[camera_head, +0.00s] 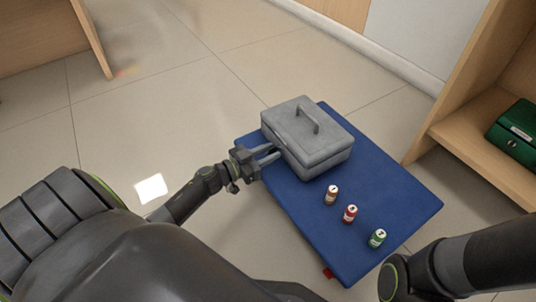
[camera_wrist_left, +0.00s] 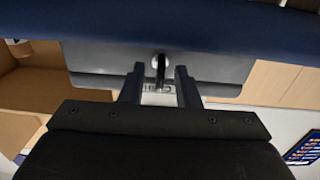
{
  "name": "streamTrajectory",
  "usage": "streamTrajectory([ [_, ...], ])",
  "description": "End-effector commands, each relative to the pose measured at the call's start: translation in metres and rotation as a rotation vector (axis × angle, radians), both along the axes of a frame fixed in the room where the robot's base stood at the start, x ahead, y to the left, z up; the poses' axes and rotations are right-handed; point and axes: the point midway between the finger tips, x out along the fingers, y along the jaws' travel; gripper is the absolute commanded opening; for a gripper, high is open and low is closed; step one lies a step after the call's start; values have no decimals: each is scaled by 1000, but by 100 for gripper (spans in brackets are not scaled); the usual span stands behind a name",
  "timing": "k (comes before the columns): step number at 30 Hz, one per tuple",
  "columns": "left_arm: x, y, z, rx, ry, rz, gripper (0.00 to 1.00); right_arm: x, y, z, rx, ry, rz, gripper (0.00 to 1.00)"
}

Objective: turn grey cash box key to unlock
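The grey cash box (camera_head: 308,140) sits shut on a blue mat (camera_head: 385,195), its carrying handle on top of the lid. My left gripper (camera_head: 266,155) reaches the box's left-facing side from the left. In the left wrist view the gripper (camera_wrist_left: 160,78) is open, with a finger on each side of a dark key (camera_wrist_left: 160,68) that sticks out of a round lock on the grey box face (camera_wrist_left: 215,68). A gap shows between the key and both fingers. The key is hidden in the head view. My right gripper is out of view.
An orange-brown roll (camera_head: 331,195), a red roll (camera_head: 350,214) and a green roll (camera_head: 377,238) stand on the mat in front of the box. A green box (camera_head: 516,133) sits on a wooden shelf at the right.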

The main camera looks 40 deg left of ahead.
Motion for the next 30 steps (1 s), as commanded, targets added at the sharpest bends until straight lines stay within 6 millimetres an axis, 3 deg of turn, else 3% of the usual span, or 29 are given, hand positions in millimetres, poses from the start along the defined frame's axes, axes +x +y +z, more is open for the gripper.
streamTrajectory([
  [7, 1, 0, 0, 0, 0, 0, 29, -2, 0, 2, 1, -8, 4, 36],
  [14, 0, 0, 0, 0, 0, 0, 0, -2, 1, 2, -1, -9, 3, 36],
  [30, 0, 0, 1, 85, -37, 2, 0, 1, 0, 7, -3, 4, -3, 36],
])
